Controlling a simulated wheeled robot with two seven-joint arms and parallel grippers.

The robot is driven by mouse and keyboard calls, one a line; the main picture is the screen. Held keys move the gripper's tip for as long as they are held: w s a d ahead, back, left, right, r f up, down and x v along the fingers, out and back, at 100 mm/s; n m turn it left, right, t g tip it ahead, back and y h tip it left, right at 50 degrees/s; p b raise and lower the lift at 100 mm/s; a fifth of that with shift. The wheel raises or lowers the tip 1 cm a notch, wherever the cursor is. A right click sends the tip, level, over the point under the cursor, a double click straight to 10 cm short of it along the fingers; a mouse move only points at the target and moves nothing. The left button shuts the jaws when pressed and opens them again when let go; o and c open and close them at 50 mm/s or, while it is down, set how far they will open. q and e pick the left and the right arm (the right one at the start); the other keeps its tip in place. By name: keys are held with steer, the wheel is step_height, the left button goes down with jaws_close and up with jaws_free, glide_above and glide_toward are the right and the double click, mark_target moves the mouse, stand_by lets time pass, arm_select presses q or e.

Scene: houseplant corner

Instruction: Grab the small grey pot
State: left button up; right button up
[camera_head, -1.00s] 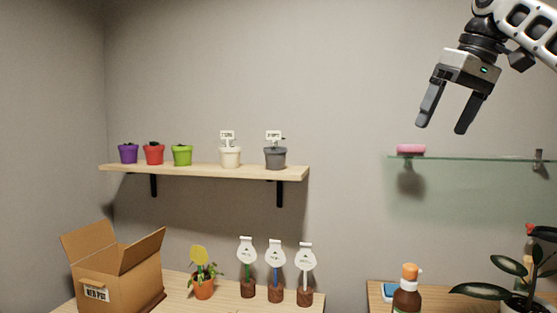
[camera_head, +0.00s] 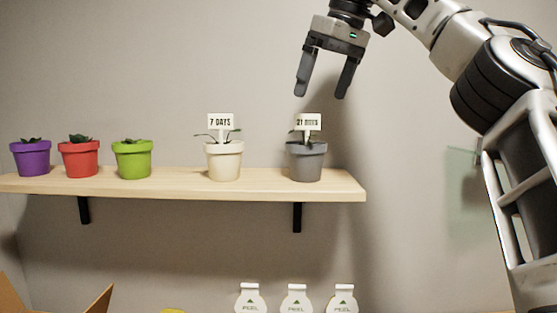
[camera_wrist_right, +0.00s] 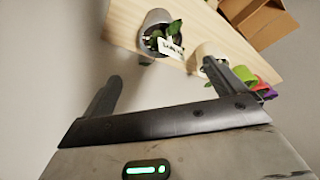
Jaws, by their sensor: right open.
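The small grey pot (camera_head: 306,163) stands upright near the right end of the wooden shelf, with a plant and a white sign in it. My right gripper (camera_head: 322,92) is open and empty, pointing down above the pot and apart from it. In the right wrist view the grey pot (camera_wrist_right: 158,22) shows at the top, its sign facing the jaws; the open fingers of the right gripper (camera_wrist_right: 160,85) are below it in the picture. My left gripper is out of view.
The wooden shelf (camera_head: 260,186) also holds a cream pot (camera_head: 224,163) with a "7 DAYS" sign, and green (camera_head: 132,160), red (camera_head: 80,160) and purple (camera_head: 31,159) pots to the left. White "PEEL" tags (camera_head: 296,301) and a cardboard box (camera_head: 12,298) show below. The wall lies behind.

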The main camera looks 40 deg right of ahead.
mark_target(304, 155)
steer(key=x, duration=0.5)
steer(key=s+x, duration=0.1)
steer(key=x, duration=0.2)
steer(key=shift+f, duration=0.6)
steer(key=shift+x, duration=2.9)
steer(key=shift+w+a+r, duration=0.1)
steer(key=c, duration=1.2)
